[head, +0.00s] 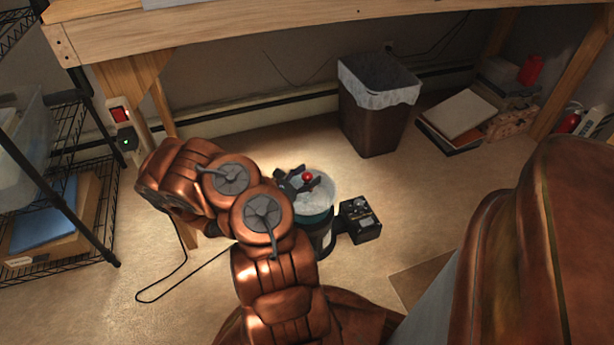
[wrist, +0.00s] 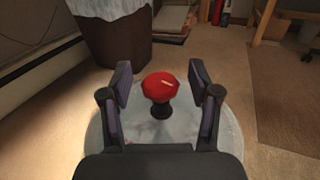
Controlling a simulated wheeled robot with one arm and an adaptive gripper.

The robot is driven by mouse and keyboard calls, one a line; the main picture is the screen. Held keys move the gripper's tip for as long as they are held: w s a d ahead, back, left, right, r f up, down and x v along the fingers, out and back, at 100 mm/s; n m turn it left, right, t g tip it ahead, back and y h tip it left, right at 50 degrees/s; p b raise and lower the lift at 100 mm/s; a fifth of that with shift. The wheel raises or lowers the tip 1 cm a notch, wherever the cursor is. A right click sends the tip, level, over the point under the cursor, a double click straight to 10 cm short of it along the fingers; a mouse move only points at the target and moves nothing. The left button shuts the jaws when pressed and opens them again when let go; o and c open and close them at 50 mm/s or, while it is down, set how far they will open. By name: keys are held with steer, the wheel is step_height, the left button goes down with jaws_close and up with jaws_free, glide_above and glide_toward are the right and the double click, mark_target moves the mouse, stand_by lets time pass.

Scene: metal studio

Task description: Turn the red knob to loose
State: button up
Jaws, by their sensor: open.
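The red knob (head: 307,177) sits on a short dark stem on top of a round device with a pale disc-shaped top (head: 318,192). In the wrist view the red knob (wrist: 160,87) is faceted and stands upright near the middle of the pale disc (wrist: 235,137). My gripper (head: 297,182) is open over the disc. In the wrist view its two fingers (wrist: 160,88) stand to the left and right of the knob, with a visible gap on each side. The lower body of the device is partly hidden by my arm.
A black control box (head: 360,220) adjoins the device at its right. A lined waste bin (head: 375,118) stands behind. A wooden bench (head: 250,40) spans above, a wire rack (head: 75,180) is at the left, and a black cable (head: 160,298) lies on the carpet.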

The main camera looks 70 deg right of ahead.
steer(key=shift+a, duration=0.1)
steer(key=v, duration=1.2)
steer(key=shift+r, duration=0.1)
stand_by(0.7)
